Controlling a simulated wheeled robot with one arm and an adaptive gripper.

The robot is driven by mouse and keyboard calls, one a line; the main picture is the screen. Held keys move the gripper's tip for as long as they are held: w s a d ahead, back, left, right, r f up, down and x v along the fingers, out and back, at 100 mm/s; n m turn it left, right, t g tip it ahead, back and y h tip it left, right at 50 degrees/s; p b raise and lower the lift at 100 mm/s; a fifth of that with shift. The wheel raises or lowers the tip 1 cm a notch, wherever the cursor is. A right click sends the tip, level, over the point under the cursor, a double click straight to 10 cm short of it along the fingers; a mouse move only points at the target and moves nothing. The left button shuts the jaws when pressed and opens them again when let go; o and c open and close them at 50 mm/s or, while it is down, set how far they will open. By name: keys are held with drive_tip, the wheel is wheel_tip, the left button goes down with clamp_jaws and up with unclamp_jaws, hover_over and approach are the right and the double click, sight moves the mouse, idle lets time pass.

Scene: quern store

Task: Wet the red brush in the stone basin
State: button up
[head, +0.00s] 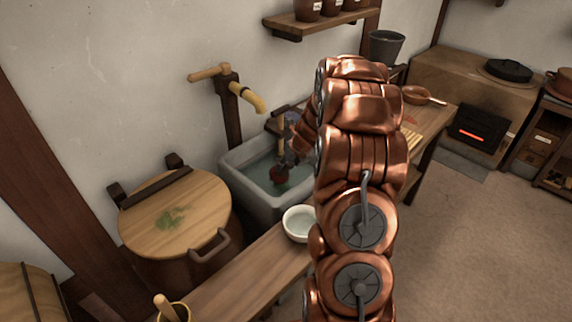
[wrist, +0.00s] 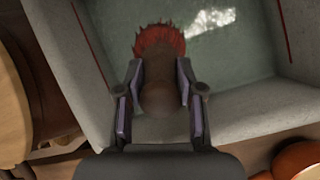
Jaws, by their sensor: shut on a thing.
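The stone basin (head: 240,193) is a grey trough with greenish water, standing by the wall left of my arm. My gripper (head: 289,157) is over the basin, partly hidden by my arm. It is shut on the red brush (head: 279,176), whose dark red head shows low inside the basin. In the wrist view the brush's brown handle (wrist: 157,82) lies between both fingers, and its red bristles (wrist: 159,42) point away over the water (wrist: 235,55). I cannot tell how deep the bristles reach. The basin's near wall (wrist: 250,119) passes beneath the gripper.
A bamboo spout (head: 246,97) on a post stands over the basin's back. A round lidded tub (head: 190,200) is at left. A white bowl (head: 298,222) sits on the wooden bench (head: 235,285) in front. Open floor (head: 470,240) lies at right.

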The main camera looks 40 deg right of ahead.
wheel_tip(320, 180, up, 12)
drive_tip(key=p, duration=1.4)
drive_tip(key=shift+r+p, duration=0.25)
drive_tip(key=shift+p, duration=0.05)
idle(0.4)
idle(2.0)
wheel_tip(320, 180, up, 4)
drive_tip(key=p, duration=0.2)
drive_tip(key=shift+p, duration=0.4)
idle(0.6)
